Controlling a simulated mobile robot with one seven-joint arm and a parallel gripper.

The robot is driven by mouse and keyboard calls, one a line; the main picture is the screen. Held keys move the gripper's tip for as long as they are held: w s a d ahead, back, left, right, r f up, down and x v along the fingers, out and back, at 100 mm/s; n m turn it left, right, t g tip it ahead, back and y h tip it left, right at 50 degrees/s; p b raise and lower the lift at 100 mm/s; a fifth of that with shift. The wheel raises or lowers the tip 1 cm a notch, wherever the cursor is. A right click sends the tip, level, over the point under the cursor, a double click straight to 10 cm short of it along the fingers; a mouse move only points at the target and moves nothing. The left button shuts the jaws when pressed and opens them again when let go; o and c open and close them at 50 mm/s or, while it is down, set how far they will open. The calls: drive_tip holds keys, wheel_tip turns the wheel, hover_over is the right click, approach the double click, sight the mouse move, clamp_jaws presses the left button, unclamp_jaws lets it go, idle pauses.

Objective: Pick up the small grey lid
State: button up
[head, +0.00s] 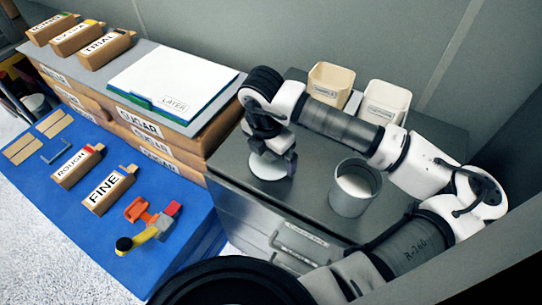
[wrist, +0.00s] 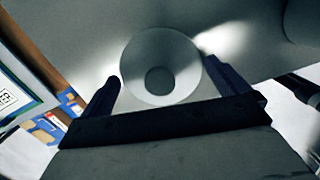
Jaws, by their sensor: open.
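The small grey lid (wrist: 182,52) is a pale round disc with a darker round knob (wrist: 158,80) in its middle. It lies on the grey metal cabinet top, and in the head view its pale edge (head: 268,171) shows just below my gripper (head: 272,158). In the wrist view my gripper (wrist: 163,88) is open, with one dark finger on each side of the lid's near part. The knob lies between the two fingers. I cannot tell whether the fingers touch the lid. In the head view my gripper hides part of the lid.
A grey metal pot (head: 349,201) with white contents stands right of my gripper. Two cream bins (head: 330,84) (head: 386,101) stand behind. Stacked sugar boxes (head: 140,120) with a white binder (head: 172,82) lie left. A blue surface (head: 120,225) holds labelled blocks and an orange-yellow tool (head: 150,220).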

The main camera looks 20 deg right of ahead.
drive_tip(key=shift+f, duration=0.1)
drive_tip(key=shift+c, duration=0.3)
drive_tip(key=c, duration=0.6)
